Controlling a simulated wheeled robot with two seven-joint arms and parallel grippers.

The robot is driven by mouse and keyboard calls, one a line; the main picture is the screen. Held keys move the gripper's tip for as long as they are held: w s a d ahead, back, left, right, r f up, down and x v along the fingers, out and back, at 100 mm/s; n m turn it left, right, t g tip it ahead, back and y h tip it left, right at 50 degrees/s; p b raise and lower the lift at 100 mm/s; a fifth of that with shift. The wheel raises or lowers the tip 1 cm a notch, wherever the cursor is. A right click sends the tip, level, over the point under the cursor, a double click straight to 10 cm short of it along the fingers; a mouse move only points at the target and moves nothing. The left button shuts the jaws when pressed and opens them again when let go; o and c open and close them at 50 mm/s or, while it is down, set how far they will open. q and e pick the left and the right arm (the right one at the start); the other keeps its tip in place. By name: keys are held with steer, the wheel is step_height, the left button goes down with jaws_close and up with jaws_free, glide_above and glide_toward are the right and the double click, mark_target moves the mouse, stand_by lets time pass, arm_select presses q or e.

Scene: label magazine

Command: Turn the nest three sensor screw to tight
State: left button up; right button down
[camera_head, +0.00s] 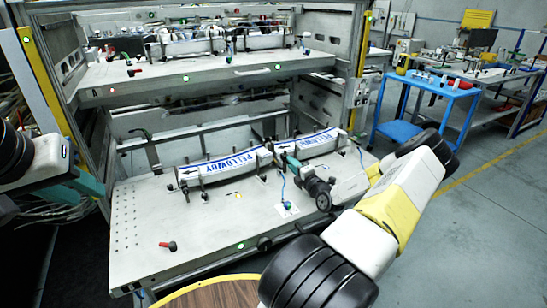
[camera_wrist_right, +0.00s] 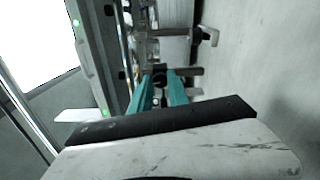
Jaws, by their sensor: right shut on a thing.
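My right gripper (camera_head: 291,164) reaches over the lower shelf to the row of label nests, at the right-hand nest (camera_head: 318,143) with its white and blue label strip. In the right wrist view its teal fingers (camera_wrist_right: 160,80) are closed around a small dark round part (camera_wrist_right: 159,76), which appears to be the sensor screw. The screw's mark or tightness cannot be read, and in the head view the hand hides it. The left-hand nest (camera_head: 222,167) carries a similar strip. My left gripper (camera_head: 88,184) is at the left edge, empty-looking and away from the nests; its finger gap is unclear.
The lower shelf (camera_head: 140,240) is mostly bare in front. A red and black handle (camera_head: 168,245) lies there. A blue-tipped sensor with a cable (camera_head: 287,205) stands near my right wrist. An upper shelf (camera_head: 220,72) with more nests overhangs behind. A blue cart (camera_head: 425,105) stands right.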

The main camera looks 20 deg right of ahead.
stand_by(0.3)
steer(key=c, duration=1.5)
jaws_free()
steer(key=shift+c, duration=0.2)
steer(key=shift+s+d, duration=0.2)
steer(key=shift+s, duration=1.75)
steer(key=shift+s+d, duration=0.15)
steer(key=shift+s, duration=1.8)
